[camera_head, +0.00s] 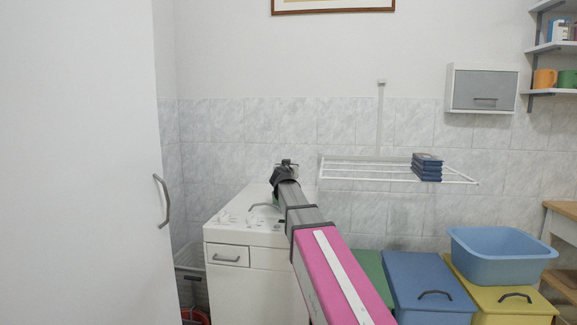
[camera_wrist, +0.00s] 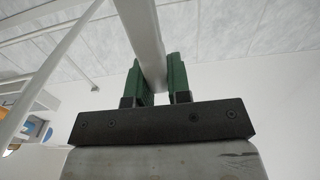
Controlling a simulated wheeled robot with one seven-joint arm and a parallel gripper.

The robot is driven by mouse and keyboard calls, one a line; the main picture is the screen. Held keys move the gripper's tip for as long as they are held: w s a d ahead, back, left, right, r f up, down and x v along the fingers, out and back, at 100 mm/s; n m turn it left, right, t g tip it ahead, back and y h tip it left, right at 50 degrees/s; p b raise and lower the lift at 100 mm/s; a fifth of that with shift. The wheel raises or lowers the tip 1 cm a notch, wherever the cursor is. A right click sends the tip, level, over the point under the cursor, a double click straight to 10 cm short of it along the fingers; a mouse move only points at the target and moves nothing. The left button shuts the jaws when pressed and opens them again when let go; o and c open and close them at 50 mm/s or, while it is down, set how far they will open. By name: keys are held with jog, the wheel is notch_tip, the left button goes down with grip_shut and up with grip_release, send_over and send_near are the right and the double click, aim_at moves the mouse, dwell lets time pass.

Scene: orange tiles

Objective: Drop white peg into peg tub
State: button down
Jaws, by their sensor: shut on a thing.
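My gripper (camera_head: 286,164) is at the far end of my outstretched arm, in front of the tiled wall and above the white cabinet-like machine. In the wrist view its green fingers (camera_wrist: 160,80) are shut on a long pale bar, which looks like the white peg (camera_wrist: 143,30). The bar runs from between the fingers up past the top edge of the picture. In the head view the peg cannot be made out. A light blue tub (camera_head: 502,243) stands on a yellow lidded box at the right; I cannot tell whether it is the peg tub.
A white wall rack (camera_head: 345,170) with a dark blue stack (camera_head: 427,167) is right of my gripper. The white machine (camera_head: 245,232) is below it. Blue (camera_head: 425,280) and yellow (camera_head: 480,283) lidded boxes stand at the lower right. A large white door (camera_head: 75,160) fills the left.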

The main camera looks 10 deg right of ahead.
jog(key=shift+f, duration=0.1)
jog(key=c, duration=1)
grip_release()
jog(key=v, duration=1)
jog(key=shift+s+a, duration=0.15)
jog(key=shift+s, duration=0.25)
jog(key=shift+s, duration=0.1)
